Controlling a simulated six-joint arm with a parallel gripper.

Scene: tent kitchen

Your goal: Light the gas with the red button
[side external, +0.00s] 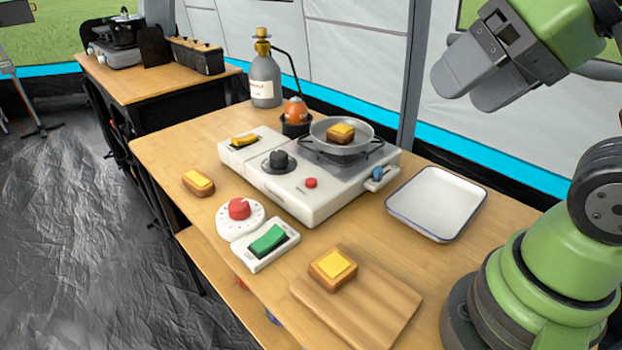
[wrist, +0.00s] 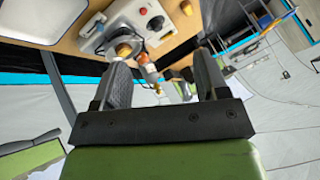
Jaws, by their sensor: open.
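The red button (side external: 311,183) is a small round knob on the front of the white gas stove (side external: 318,205), right of a black dial (side external: 279,161). A round pan (side external: 343,151) sits on the burner with a cheese-topped piece of bread (side external: 340,134) in it. My gripper (side external: 462,85) is at the upper right in the side view, high above the table and well apart from the stove. In the wrist view my gripper (wrist: 162,85) shows two spread fingers with nothing held between them. The stove (wrist: 125,22) shows small at the top of that view.
A red-knobbed timer (side external: 239,212) and a green rocker switch (side external: 268,238) lie in front of the stove. A white tray (side external: 436,204) is right of it. A cutting board (side external: 385,309) bears a cheese-topped bread. A gas bottle (side external: 265,82) and orange item (side external: 296,112) stand behind.

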